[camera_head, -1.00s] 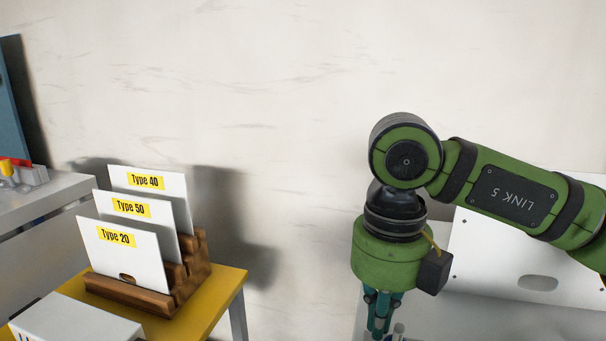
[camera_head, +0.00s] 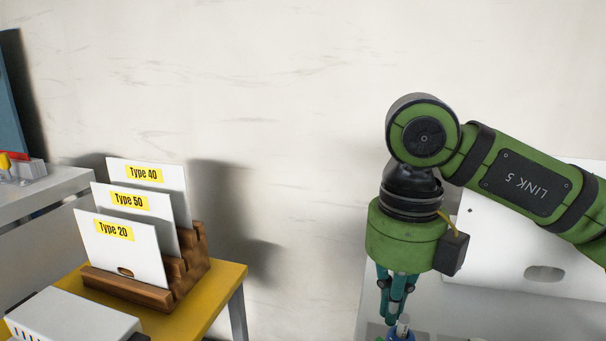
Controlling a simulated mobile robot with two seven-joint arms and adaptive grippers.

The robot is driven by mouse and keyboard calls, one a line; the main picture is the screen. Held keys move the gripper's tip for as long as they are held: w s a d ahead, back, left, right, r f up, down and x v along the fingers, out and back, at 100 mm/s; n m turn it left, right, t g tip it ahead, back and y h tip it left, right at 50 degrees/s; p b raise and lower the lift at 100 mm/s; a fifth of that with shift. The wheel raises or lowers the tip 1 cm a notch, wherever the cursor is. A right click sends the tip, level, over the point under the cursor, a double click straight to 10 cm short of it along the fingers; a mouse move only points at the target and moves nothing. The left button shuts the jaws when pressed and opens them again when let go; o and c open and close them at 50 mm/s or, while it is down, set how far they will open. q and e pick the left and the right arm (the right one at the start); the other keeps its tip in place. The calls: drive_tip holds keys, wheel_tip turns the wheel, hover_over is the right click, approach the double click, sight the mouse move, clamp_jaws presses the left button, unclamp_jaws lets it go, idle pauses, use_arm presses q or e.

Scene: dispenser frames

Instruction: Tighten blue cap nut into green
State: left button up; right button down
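My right gripper (camera_head: 396,312) points straight down at the bottom edge of the head view, with teal fingers under a green wrist. A small blue part (camera_head: 400,334) with a grey-white piece sticking up from it shows just below the fingertips, cut off by the frame edge. It may be the blue cap nut. I cannot tell whether the fingers touch it or how far apart they are. No green counterpart can be made out. My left gripper is out of view.
A white panel (camera_head: 500,240) with an oval slot stands behind my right arm. At left, a yellow table (camera_head: 228,285) carries a wooden rack (camera_head: 193,265) with white Type 20, 50 and 40 plates and a white box (camera_head: 75,322). A grey bench stands farther left.

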drive_tip(key=shift+s+d+f, duration=0.1)
drive_tip(key=shift+d+f, duration=0.1)
drive_tip(key=shift+d, duration=0.25)
drive_tip(key=shift+d+b, duration=0.2)
drive_tip(key=shift+b, duration=0.15)
drive_tip(key=shift+r, duration=0.2)
drive_tip(key=shift+r+p, duration=0.5)
wheel_tip(320, 180, up, 5)
drive_tip(key=p, duration=0.4)
drive_tip(key=shift+w, duration=0.2)
